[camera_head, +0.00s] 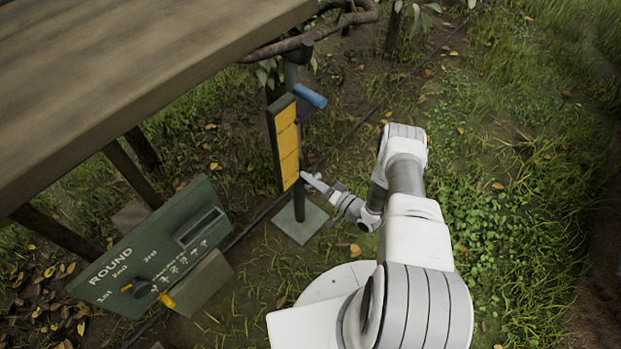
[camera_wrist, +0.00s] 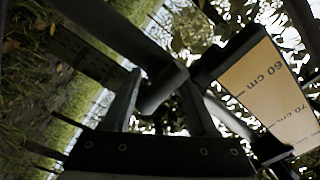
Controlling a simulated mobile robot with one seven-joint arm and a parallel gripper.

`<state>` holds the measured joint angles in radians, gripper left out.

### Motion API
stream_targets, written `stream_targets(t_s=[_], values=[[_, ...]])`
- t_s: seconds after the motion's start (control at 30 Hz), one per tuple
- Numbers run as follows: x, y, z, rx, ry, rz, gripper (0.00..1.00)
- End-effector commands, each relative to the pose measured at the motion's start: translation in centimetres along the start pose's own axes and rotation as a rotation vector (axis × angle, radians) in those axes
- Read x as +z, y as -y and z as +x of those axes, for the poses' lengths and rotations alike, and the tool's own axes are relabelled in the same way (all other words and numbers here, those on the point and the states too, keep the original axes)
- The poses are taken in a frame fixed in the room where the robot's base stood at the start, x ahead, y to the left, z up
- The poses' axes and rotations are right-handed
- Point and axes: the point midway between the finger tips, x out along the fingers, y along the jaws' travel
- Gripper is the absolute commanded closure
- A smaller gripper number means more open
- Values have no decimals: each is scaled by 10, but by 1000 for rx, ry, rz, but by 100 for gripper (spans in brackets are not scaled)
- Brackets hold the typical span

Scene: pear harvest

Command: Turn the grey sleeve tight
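A dark grey cylinder (camera_wrist: 162,88), which looks like the sleeve, sits slanted between my fingertips in the wrist view. My gripper (camera_wrist: 162,92) has its two fingers apart, one on each side of the cylinder. I cannot tell whether either finger touches it. In the head view my gripper (camera_head: 308,180) reaches left to the dark post (camera_head: 299,203), just below the right edge of the yellow board. The sleeve cannot be made out in the head view.
The yellow board (camera_head: 285,143) on the post shows centimetre marks in the wrist view (camera_wrist: 270,90). A blue handle (camera_head: 310,96) sticks out near its top. A green ROUND sign (camera_head: 140,262) stands lower left. A wooden tabletop (camera_head: 130,75) overhangs upper left. Grass lies open to the right.

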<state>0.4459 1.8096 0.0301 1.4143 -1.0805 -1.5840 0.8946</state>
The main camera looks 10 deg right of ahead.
Motion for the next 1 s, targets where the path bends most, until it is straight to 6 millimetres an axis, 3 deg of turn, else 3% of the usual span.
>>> stream_targets(t_s=[0.03,0.3,0.67,1.0], values=[[0,0,0,0,0,0,53],[0,0,0,0,0,0,100],[1,0,0,1,1,-12,100],[1,0,0,2,2,-175,100]])
